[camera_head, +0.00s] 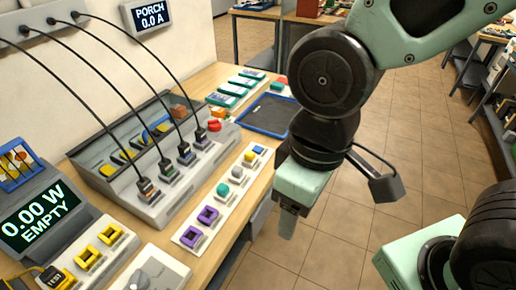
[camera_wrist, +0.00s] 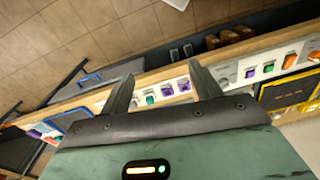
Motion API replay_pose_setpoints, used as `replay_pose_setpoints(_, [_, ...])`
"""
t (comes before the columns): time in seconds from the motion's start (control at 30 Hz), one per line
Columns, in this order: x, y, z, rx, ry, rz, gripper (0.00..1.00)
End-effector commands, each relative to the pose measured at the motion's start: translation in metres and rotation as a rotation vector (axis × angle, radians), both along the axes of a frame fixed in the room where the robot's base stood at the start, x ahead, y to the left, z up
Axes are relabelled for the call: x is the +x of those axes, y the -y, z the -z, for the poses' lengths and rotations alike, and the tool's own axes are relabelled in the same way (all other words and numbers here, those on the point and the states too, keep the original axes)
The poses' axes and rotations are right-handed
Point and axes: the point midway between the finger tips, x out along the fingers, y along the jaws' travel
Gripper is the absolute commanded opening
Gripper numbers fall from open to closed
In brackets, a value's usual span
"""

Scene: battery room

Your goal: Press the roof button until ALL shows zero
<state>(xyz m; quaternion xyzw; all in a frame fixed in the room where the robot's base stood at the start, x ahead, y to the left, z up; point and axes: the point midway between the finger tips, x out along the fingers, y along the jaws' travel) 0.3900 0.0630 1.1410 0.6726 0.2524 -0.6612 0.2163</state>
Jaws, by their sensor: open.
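My gripper (camera_head: 287,224) hangs at the right of the bench, past its front edge, over the floor. In the wrist view its two fingers (camera_wrist: 163,84) stand apart with nothing between them. A white strip of controls (camera_head: 221,208) runs along the bench's front edge, left of my gripper. It carries two purple square pieces (camera_head: 208,214), a teal round knob (camera_head: 223,189), a grey round one (camera_head: 237,172) and a blue-and-yellow piece (camera_head: 258,150). I cannot read which is the roof button. No display reading ALL is visible; one shows "PORCH 0.0 A" (camera_head: 151,14), another "0.00 W EMPTY" (camera_head: 37,213).
A grey unit (camera_head: 150,208) with several plugged black cables stands behind the strip, with a red knob (camera_head: 214,125) at its right end. A blue-rimmed tray (camera_head: 268,114) lies farther along the bench. Tiled floor (camera_head: 350,240) is open to the right.

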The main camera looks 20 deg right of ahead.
Motion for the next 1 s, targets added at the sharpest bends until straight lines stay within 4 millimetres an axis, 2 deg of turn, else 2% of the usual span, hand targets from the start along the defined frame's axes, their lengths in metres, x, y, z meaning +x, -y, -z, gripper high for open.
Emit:
replay_pose_setpoints(0.03, [0.0,0.0,0.0,0.0,0.0,0.0,0.5])
replay_pose_setpoints(0.2, [-0.0001,0.0001,0.0,0.0,0.0,0.0,0.03])
replay_pose_setpoints(0.23, [0.0,0.0,0.0,0.0,0.0,0.0,0.0])
replay_pose_setpoints(1.0, [0.0,0.0,0.0,0.0,0.0,0.0,0.0])
